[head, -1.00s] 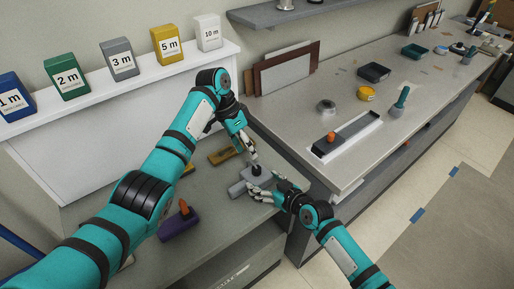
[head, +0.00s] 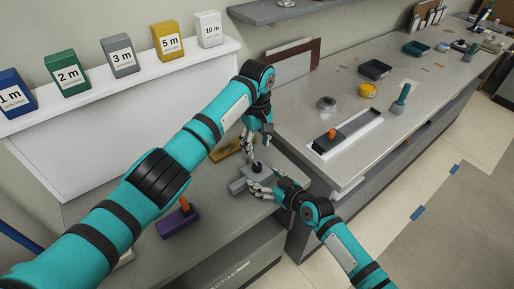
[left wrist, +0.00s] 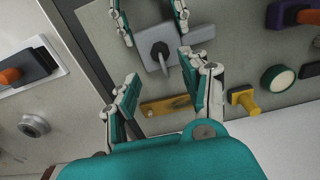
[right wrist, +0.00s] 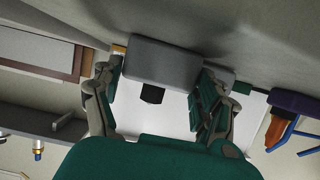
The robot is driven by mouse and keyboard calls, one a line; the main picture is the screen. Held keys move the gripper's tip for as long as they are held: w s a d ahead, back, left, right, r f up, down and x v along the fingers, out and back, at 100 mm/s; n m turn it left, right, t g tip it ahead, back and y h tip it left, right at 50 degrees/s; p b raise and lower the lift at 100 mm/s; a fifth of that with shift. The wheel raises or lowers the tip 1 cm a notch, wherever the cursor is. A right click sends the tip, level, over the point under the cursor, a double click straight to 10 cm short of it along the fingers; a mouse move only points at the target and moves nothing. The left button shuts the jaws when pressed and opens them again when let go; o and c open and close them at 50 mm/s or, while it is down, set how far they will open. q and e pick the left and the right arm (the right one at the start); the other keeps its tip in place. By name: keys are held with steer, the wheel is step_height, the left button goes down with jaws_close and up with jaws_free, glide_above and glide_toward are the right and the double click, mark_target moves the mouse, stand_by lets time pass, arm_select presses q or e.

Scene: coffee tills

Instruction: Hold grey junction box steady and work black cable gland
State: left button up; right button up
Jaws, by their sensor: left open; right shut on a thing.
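The grey junction box (head: 262,174) lies on the near bench, and the black cable gland (head: 257,166) stands up from its top. My right gripper (head: 252,184) is shut on the box from the near side. Its fingers lie on either side of the box (right wrist: 165,62) in the right wrist view, with the black gland (right wrist: 152,94) between them. My left gripper (head: 257,144) is open and empty just above and beyond the gland. In the left wrist view the gland (left wrist: 161,52) shows ahead of the open fingers (left wrist: 160,66), apart from them.
A purple block with an orange handle (head: 179,222) lies to the left on the near bench. A mustard-yellow part (head: 225,151) lies behind the box. On the right bench a dark block with an orange knob (head: 345,135) sits in a white tray. Labelled boxes stand on the white ledge.

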mark_target(257, 165)
arm_select(q)
step_height(257, 165, down, 9)
steer(key=shift+r, duration=0.1)
jaws_close()
steer(key=m, duration=0.3)
steer(key=shift+m, duration=0.3)
steer(key=m, duration=0.4)
steer(key=shift+m, duration=0.3)
steer(key=m, duration=1)
steer(key=shift+m, duration=0.4)
steer(key=m, duration=1.3)
steer(key=shift+w, duration=0.1)
steer(key=m, duration=1.5)
steer(key=shift+c, duration=0.4)
jaws_free()
steer(key=shift+o, duration=0.3)
